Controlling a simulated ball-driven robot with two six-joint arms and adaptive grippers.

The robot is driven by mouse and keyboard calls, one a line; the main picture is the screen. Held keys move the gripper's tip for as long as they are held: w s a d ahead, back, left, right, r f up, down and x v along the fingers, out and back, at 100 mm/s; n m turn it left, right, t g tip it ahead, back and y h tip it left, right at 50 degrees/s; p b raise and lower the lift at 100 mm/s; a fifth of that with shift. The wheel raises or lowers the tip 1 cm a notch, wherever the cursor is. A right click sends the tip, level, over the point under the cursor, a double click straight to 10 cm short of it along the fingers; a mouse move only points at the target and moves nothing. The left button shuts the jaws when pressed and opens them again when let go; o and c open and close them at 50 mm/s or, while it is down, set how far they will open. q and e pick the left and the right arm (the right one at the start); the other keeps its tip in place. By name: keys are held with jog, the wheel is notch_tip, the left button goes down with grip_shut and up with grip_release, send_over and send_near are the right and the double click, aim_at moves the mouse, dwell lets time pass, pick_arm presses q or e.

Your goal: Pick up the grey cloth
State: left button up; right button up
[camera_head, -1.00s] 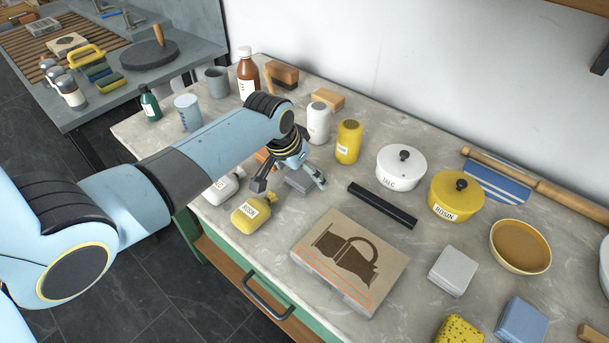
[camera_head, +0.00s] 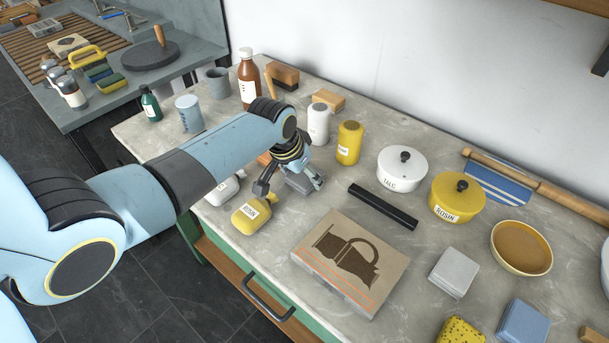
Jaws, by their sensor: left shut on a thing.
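A paler grey, thick folded square (camera_head: 454,272) lies apart at the right. My right gripper is not in view.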

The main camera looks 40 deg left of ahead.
aim_at(307, 177)
pick_arm(q)
jog(key=shift+r, duration=0.1)
jog(key=shift+r, duration=0.25)
jog(key=r, duration=0.2)
jog(key=d+r, duration=0.1)
jog(key=shift+s+r, duration=0.15)
jog(key=shift+r, duration=0.25)
jog(key=s+d+r+b, duration=0.1)
jog(key=s+d+r, duration=0.3)
jog(key=d, duration=0.6)
notch_tip(307, 177, up, 2)
jog(key=shift+r, duration=0.25)
jog(key=shift+a, duration=0.1)
